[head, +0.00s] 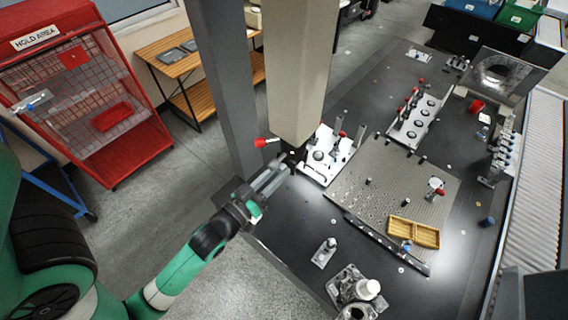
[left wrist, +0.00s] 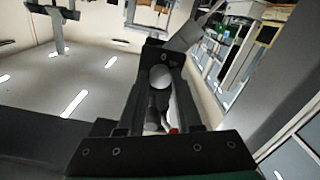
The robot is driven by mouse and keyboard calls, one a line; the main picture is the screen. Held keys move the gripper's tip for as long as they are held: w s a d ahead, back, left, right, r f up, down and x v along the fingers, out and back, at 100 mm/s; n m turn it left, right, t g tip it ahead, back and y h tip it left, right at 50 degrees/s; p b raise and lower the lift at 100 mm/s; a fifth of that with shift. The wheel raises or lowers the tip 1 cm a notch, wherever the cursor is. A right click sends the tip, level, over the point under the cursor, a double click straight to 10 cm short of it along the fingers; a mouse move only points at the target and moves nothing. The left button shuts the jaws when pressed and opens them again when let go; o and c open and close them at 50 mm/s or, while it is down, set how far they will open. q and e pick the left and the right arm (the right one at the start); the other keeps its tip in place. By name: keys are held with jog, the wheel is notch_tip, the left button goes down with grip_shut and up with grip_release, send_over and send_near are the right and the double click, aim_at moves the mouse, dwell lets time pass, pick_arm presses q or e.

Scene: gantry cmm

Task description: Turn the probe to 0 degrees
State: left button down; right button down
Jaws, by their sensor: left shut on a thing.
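The pale column (head: 300,75) comes down beside the dark post, and its lower end is at my left gripper (head: 287,160). My left gripper is shut on a small part at this lower end, which appears to be the probe; the fingers hide most of it in the head view. In the left wrist view a pale rounded piece (left wrist: 160,77) shows between the fingers, with a small red spot below it. A red knob (head: 261,142) sticks out to the left just above the gripper. I cannot read the probe's angle. My right gripper is not in view.
A white fixture plate (head: 330,156) stands close to the right of the gripper. The dark post (head: 224,90) stands close behind my arm.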

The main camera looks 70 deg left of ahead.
pick_arm(q)
jog(key=shift+n+b, duration=0.3)
jog(key=shift+n, duration=0.8)
jog(key=shift+n+b, duration=0.7)
jog(key=shift+n, duration=1.3)
jog(key=c, duration=0.7)
grip_release()
jog(key=shift+c, duration=0.2)
jog(key=shift+s, duration=0.1)
